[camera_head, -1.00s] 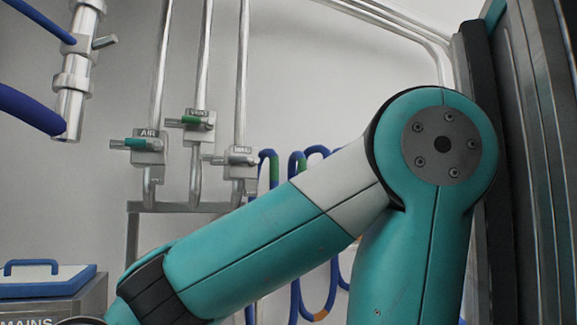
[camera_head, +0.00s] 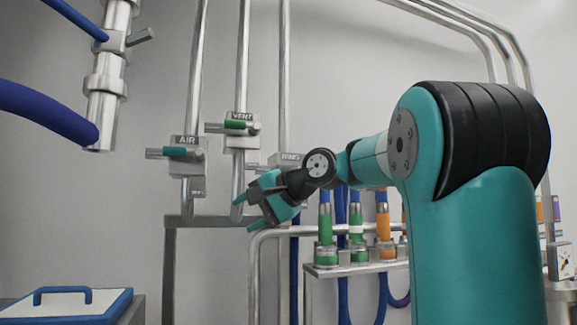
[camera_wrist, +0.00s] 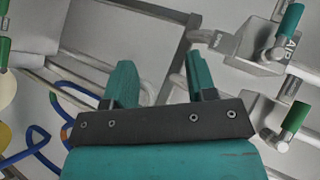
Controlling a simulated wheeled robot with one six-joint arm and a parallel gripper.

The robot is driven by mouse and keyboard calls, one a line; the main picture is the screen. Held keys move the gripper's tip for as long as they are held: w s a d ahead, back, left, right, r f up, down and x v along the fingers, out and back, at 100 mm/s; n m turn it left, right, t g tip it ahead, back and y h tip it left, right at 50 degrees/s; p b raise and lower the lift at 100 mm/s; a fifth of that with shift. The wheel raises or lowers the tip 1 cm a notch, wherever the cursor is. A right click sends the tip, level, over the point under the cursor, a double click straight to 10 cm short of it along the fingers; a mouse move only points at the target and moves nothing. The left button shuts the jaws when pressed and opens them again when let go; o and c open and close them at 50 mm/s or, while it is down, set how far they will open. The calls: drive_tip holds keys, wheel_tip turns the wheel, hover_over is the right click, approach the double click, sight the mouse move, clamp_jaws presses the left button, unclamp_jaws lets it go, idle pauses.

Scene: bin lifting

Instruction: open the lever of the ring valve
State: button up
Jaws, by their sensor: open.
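The ring valve (camera_head: 290,159) is a grey block on the right of three vertical pipes in the head view. Its label is small and partly blurred. Its grey lever (camera_head: 258,164) points left, roughly level. My wrist hides the lower part of the valve. My gripper (camera_head: 257,205) is open and empty, just below and left of the valve, with its fingers pointing left. In the wrist view both teal fingers (camera_wrist: 161,70) stand apart with nothing between them. I cannot make out the ring valve there.
The air valve (camera_head: 186,155) with a teal lever and the vent valve (camera_head: 240,128) with a green lever are to the left. A metal frame (camera_head: 168,270) stands below. Coloured hose fittings (camera_head: 357,235) sit on a rack at the right. A blue-handled lid (camera_head: 70,305) is lower left.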

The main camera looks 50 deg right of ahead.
drive_tip(key=s+d+r+m+t+h+p, duration=0.1)
drive_tip(key=s+d+r+m+t+h, duration=0.2)
drive_tip(key=s+d+r, duration=0.4)
drive_tip(key=s+d+r+m+h, duration=0.2)
drive_tip(key=s+d+r+m, duration=0.25)
drive_tip(key=d+r, duration=0.35)
drive_tip(key=shift+m, duration=0.45)
drive_tip(key=p+x, duration=0.1)
drive_tip(key=x, duration=0.5)
drive_tip(key=p+x, duration=0.1)
drive_tip(key=x, duration=0.5)
drive_tip(key=d+p+x, duration=0.1)
drive_tip(key=x, duration=0.5)
drive_tip(key=shift+d, duration=0.1)
drive_tip(key=shift+s, duration=0.1)
drive_tip(key=shift+c, duration=0.5)
clamp_jaws()
drive_tip(key=shift+f, duration=0.1)
